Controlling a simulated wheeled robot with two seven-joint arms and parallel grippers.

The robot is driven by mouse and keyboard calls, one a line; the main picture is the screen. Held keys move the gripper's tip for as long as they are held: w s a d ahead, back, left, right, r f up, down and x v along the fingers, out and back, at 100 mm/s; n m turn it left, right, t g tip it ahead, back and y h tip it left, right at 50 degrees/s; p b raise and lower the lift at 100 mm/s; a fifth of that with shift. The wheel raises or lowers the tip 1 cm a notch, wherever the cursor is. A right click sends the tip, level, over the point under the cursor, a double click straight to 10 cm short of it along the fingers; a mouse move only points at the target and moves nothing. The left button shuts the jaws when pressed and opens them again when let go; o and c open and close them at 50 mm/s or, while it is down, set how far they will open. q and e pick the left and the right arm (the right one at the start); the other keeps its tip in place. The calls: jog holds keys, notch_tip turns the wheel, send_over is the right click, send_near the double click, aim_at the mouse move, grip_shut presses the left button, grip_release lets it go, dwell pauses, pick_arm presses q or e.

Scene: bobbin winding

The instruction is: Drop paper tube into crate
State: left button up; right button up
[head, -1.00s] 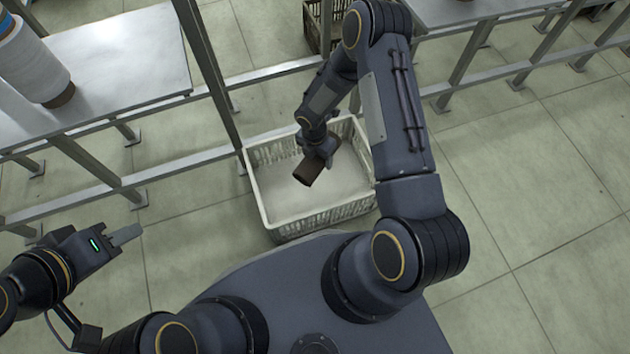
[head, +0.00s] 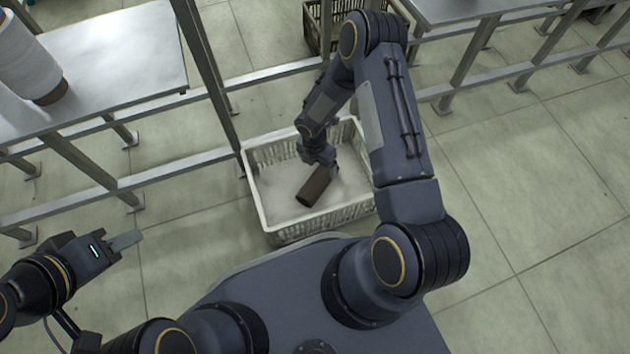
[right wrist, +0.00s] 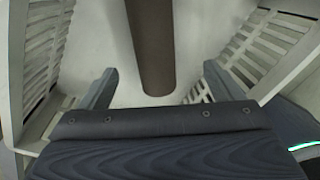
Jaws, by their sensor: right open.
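The brown paper tube (head: 314,187) is inside the white slatted crate (head: 262,205) on the floor, lying at a slant in the head view. It also shows in the right wrist view (right wrist: 152,45), ahead of and between the spread fingers. My right gripper (head: 322,165) reaches down into the crate and is open, with a gap between each finger and the tube. The crate's slatted walls show on both sides in the right wrist view (right wrist: 262,55).
A metal table (head: 120,60) at the upper left holds a large white bobbin (head: 25,62). Metal frame rails (head: 150,113) run behind the crate. A brown crate (head: 318,35) stands beyond them. The tiled floor at the right (head: 540,190) is clear.

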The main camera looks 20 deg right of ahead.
notch_tip(320, 180, up, 8)
jog(key=p, duration=0.3)
jog(key=shift+w+a+f, duration=0.15)
jog(key=shift+w+a, duration=0.1)
jog(key=shift+w, duration=0.1)
jog(key=s+d+r+m+t+y, duration=0.1)
jog(key=s+d+r+m, duration=0.15)
jog(key=r+m, duration=0.7)
jog(key=s+d+r+m+t, duration=0.2)
jog(key=s+r+m, duration=0.1)
jog(key=r, duration=1.3)
jog(key=s+a+r+m+t+y, duration=0.2)
jog(key=s+r+m, duration=0.3)
jog(key=s+m, duration=0.25)
jog(key=s+a+r+m+t+y, duration=0.1)
jog(key=s+a+r+m+t, duration=0.15)
jog(key=s+r+m, duration=0.5)
notch_tip(320, 180, up, 32)
jog(key=s+n+p, duration=0.1)
jog(key=p, duration=3.4)
jog(key=shift+s+a+r+g, duration=0.2)
jog(key=shift+s+g, duration=0.1)
jog(key=shift+g, duration=0.15)
